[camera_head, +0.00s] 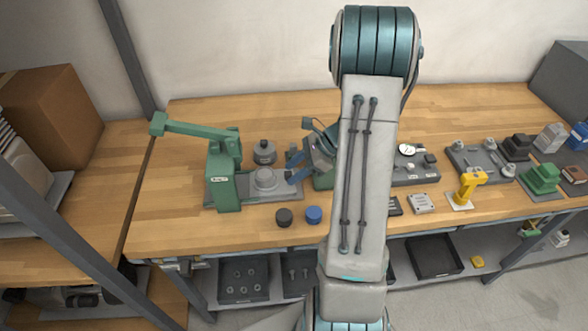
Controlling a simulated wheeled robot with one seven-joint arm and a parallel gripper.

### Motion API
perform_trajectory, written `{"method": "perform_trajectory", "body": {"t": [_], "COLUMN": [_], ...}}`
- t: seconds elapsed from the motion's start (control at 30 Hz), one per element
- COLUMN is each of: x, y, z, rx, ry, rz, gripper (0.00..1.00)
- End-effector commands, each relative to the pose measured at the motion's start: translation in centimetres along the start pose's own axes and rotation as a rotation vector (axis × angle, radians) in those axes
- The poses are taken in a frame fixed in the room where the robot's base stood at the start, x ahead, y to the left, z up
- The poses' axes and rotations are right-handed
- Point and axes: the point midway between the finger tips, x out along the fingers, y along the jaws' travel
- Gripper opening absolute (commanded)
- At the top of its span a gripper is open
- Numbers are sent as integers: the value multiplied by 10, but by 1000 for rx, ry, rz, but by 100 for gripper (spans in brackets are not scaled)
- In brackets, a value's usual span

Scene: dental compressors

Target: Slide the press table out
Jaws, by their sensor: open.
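The green press (222,180) stands on the left half of the workbench, with its long green lever (195,130) reaching up to the left. Its grey press table (283,189) lies to the right of the press body and carries a round grey piece (264,178). My gripper (291,171) comes in from the right with its blue fingers apart, at the right end of the press table. The fingers overlap the table's edge in this view; I cannot tell whether they touch it. My arm hides part of the bench behind it.
A grey cylindrical part (264,152) stands behind the table. A black puck (284,217) and a blue puck (314,214) lie in front. A yellow tool (468,187) and a fixture plate (480,163) are to the right. The bench front at left is clear.

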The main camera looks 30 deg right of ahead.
Motion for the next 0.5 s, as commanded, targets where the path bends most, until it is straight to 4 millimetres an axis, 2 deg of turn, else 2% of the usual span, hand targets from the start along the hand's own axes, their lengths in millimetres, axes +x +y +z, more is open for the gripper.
{"method": "perform_trajectory", "body": {"t": [0.17, 0.27, 0.37, 0.5], "x": [1, -5, -19, -50], "y": [0, 0, -1, -1], "z": [2, 1, 1, 0], "rx": [-2, -2, -1, -1], "ry": [-2, -1, -1, 0], "rz": [2, 0, -2, -5], "gripper": [42, 42, 42, 42]}}
